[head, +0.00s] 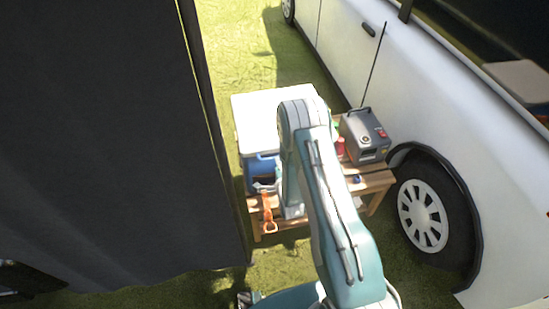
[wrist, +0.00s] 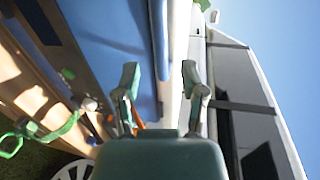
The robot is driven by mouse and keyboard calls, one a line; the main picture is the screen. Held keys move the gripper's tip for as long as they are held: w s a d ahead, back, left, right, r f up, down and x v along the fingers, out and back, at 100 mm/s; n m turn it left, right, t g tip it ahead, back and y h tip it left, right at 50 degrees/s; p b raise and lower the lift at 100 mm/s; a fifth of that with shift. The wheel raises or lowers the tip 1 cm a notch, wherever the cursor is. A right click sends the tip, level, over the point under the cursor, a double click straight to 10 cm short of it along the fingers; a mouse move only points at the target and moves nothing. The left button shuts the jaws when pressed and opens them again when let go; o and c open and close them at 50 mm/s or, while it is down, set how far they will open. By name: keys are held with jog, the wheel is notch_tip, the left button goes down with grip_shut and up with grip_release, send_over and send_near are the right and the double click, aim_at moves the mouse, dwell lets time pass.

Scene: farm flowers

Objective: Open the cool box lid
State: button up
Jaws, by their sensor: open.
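The cool box (head: 260,172) has a blue body and stands on a wooden table between the dark panel and the van. Its white lid (head: 262,112) lies flat on top and looks closed. My arm hides the right part of the box. In the wrist view, the blue side of the box (wrist: 105,25) fills the upper left, with the pale lid edge (wrist: 180,45) beside it. My gripper (wrist: 160,82) is open, its two fingers apart at either side of the lid edge. I cannot tell whether they touch it. In the head view the fingers are mostly hidden.
A grey device (head: 364,136) sits on the wooden table (head: 376,181), right of my arm. An orange item (head: 268,213) hangs at the table's front. The white van (head: 350,60) stands close on the right, and a dark panel (head: 100,140) closes off the left. Grass lies behind.

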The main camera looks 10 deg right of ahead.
aim_at(273, 158)
jog(key=w, duration=0.1)
jog(key=w+a, duration=0.1)
jog(key=w+f, duration=0.1)
jog(key=shift+w+a, duration=0.15)
jog(key=shift+w, duration=0.45)
jog(key=shift+w+d, duration=0.1)
jog(key=shift+d, duration=0.4)
grip_shut()
jog(key=shift+a, duration=0.2)
